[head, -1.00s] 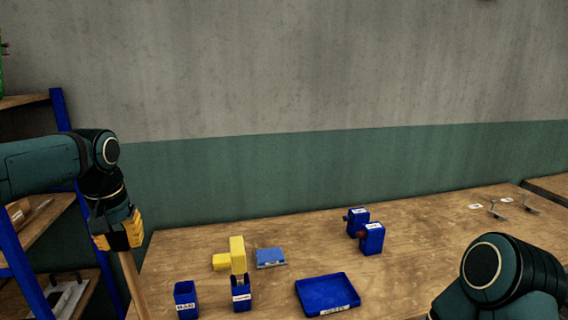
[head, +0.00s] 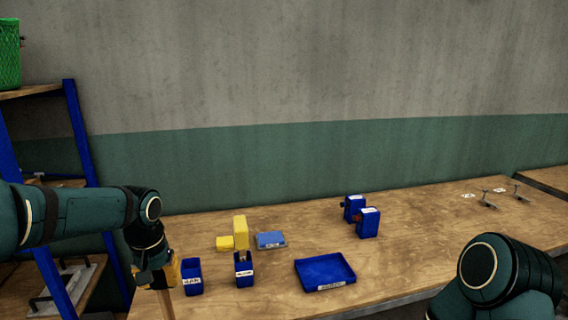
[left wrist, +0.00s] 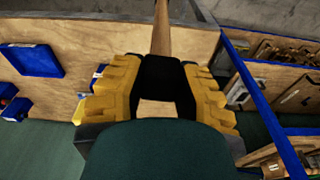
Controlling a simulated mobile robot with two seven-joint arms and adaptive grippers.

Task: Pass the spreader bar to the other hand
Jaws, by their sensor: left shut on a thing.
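The spreader bar, seen as a straight wooden bar (head: 167,306), hangs down from my left gripper (head: 157,278) at the lower left of the head view. Its lower end is cut off by the frame edge. In the left wrist view the bar (left wrist: 161,32) runs away from between the yellow fingers of my left gripper (left wrist: 160,85), which is shut on it. Part of the grip is hidden by the fingers. My right arm shows at the lower right of the head view, but its gripper is out of view.
The wooden table (head: 420,235) carries a blue tray (head: 325,283), two blue open bins (head: 191,278) (head: 243,270), a yellow block (head: 240,230), a blue flat box (head: 270,240) and two blue boxes (head: 368,223). A blue-framed shelf (head: 75,125) stands left. The table's right middle is clear.

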